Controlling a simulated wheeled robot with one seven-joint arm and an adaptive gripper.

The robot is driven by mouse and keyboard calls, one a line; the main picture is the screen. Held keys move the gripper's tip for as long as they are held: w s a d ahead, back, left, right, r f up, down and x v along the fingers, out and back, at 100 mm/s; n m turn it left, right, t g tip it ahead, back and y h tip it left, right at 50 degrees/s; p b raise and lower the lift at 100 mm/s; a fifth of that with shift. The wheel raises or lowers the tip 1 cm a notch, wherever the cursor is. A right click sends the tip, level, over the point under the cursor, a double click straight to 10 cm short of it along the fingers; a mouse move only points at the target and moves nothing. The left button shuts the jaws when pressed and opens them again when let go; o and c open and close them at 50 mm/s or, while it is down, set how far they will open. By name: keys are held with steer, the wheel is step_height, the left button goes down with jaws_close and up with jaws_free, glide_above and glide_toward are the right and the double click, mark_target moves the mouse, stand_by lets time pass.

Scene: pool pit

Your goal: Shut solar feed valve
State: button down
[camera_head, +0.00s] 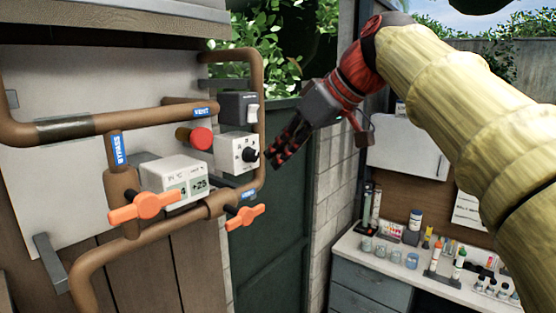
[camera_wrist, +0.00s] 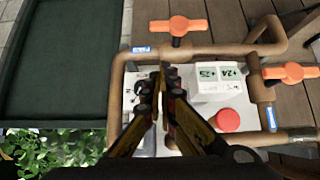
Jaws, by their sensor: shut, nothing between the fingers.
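Two orange valve handles show on the brown pipes. The right one (camera_head: 245,215) sits on the lower pipe beside a small blue label (camera_head: 249,194) that I cannot read; it also shows at the top of the wrist view (camera_wrist: 179,26), lying along its pipe. The left handle (camera_head: 146,206) is on the pipe labelled BYPASS and lies across it; it shows at right in the wrist view (camera_wrist: 291,72). My gripper (camera_head: 277,158) is shut and empty, above and right of the right handle, near the control box's black knob. Its fingers (camera_wrist: 162,95) partly hide that box in the wrist view.
A white control box (camera_head: 237,153), a red round knob (camera_head: 201,138) and a display box (camera_head: 175,178) sit among the pipes. A green door (camera_head: 270,240) stands behind. A bench (camera_head: 400,265) with bottles is at right.

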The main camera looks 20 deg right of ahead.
glide_above(260, 207)
step_height(260, 207, down, 5)
step_height(260, 207, down, 4)
steer(key=shift+f+p, duration=0.2)
steer(key=shift+p, duration=0.3)
steer(key=shift+w+d+f+m+g+y, duration=0.15)
steer(key=shift+d+m+g+y, duration=0.15)
steer(key=shift+y, duration=0.1)
